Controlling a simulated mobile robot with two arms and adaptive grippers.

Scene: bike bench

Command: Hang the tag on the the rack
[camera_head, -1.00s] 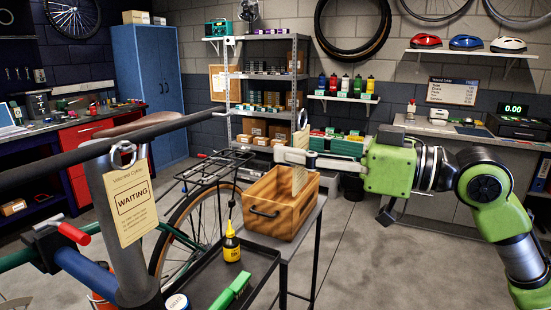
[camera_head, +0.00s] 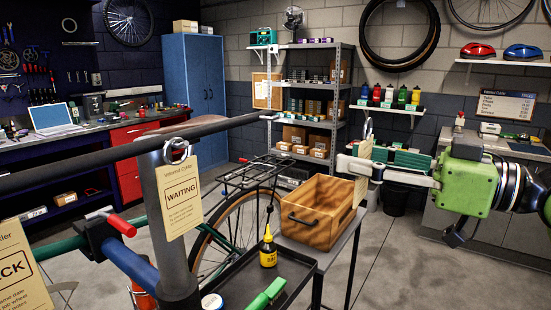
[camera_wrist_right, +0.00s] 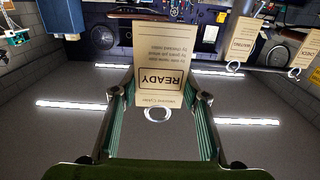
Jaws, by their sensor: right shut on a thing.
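My right gripper (camera_head: 358,166) is shut on a cream READY tag (camera_head: 361,188) and holds it in the air behind the wooden crate's right end. In the head view the tag is turned nearly edge-on, with its ring above. The right wrist view shows the READY tag (camera_wrist_right: 159,62) upside down between the fingers (camera_wrist_right: 155,105). The dark bar of the rack (camera_head: 90,156) crosses the head view's left side. A WAITING tag (camera_head: 182,195) hangs there by a ring; another tag (camera_head: 18,275) is cut off at the left edge. My left gripper is out of view.
A wooden crate (camera_head: 327,231) stands on a dark cart beside a yellow bottle (camera_head: 268,250) and green-handled tool (camera_head: 265,296). A bicycle wheel (camera_head: 240,225) stands behind. Shelving (camera_head: 340,90) is at the back. Open floor (camera_head: 400,265) lies right of the cart.

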